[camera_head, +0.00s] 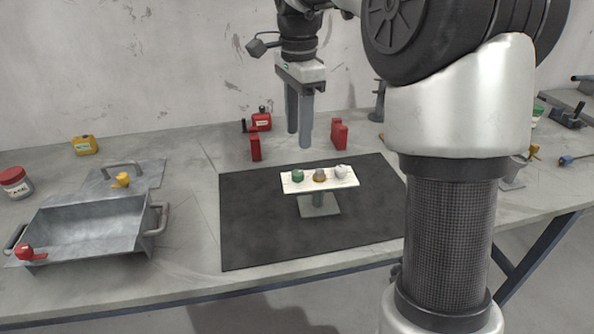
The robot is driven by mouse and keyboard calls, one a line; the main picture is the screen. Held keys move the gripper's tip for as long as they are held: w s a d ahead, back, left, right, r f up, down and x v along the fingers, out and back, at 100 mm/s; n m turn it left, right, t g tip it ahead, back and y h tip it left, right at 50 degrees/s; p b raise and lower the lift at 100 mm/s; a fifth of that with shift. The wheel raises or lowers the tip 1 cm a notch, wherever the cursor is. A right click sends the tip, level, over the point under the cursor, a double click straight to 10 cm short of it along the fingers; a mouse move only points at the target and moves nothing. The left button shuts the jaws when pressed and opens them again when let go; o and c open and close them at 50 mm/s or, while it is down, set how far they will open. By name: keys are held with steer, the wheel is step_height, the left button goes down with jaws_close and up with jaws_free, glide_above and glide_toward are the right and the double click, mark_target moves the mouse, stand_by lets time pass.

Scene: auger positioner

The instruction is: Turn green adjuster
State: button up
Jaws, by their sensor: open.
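The green adjuster (298,175) is a small knob at the left end of a white plate on a stand (322,186). A brown knob (319,175) sits in the middle of the plate, and a white knob (341,171) at the right end. The stand is on a dark mat (252,220). My gripper (298,140) points down above and behind the plate in the picture. Its two fingers are apart with nothing between them. It does not appear to touch the knobs; its exact depth is hard to tell.
Red blocks (255,147) (339,133) and a red can (261,121) stand behind the mat. An open metal toolbox (92,232) is at left, near a yellow can (85,145) and a red-lidded jar (15,182). The mat around the stand is clear. My arm covers the right side.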

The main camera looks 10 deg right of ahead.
mark_target(298, 172)
step_height(298, 172, down, 10)
steer(key=shift+f+b, duration=0.25)
steer(key=shift+b, duration=0.95)
jaws_close()
steer(key=shift+r+p, duration=0.1)
steer(key=shift+p, duration=0.2)
